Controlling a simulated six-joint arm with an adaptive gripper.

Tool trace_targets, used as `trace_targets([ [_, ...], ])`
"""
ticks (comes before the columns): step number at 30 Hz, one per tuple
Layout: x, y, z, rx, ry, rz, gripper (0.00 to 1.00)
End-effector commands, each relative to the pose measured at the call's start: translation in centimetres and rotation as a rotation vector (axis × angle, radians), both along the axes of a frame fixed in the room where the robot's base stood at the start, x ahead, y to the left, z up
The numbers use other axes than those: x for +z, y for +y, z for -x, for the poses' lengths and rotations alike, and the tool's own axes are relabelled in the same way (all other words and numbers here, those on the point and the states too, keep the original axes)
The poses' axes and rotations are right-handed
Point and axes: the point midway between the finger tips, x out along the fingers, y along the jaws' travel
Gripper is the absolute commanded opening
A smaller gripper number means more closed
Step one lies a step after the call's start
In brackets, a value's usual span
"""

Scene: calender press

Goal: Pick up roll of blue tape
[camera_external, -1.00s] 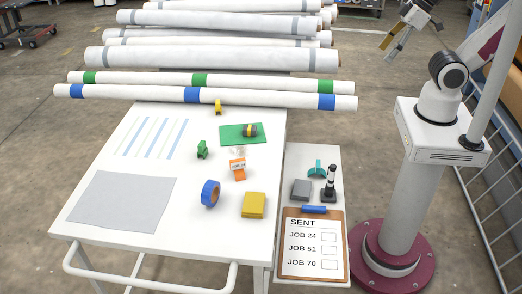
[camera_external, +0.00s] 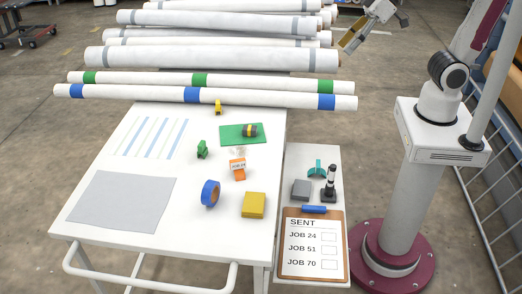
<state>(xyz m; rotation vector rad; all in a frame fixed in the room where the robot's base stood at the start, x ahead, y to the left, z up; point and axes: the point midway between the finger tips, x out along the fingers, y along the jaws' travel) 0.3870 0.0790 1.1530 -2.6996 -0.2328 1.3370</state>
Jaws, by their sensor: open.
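The roll of blue tape (camera_external: 210,193) stands on its edge on the white table, right of the grey sheet and left of a yellow block. Its brown core shows. Nothing touches it. My gripper (camera_external: 346,45) is at the top right, high above the floor and beyond the right ends of the white rolls in the picture. It is far from the tape, open and empty.
The white table (camera_external: 100,228) also bears a grey sheet (camera_external: 121,202), a yellow block (camera_external: 254,205), an orange tag (camera_external: 238,169), a green item (camera_external: 202,149) and a green mat (camera_external: 230,136). A side table holds a clipboard (camera_external: 312,247) and a black-and-white stamp (camera_external: 330,184). Long white rolls (camera_external: 140,98) lie behind.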

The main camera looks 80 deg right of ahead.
Motion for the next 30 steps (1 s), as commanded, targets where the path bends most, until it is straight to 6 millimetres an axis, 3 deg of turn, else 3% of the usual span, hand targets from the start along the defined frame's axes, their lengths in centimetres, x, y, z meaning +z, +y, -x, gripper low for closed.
trace_targets([
  [16,0.3,7.7,-11.9,-0.007,-0.110,-0.140,0.64],
  [30,-2.1,14.3,-20.6,-0.057,-0.193,-0.232,0.64],
])
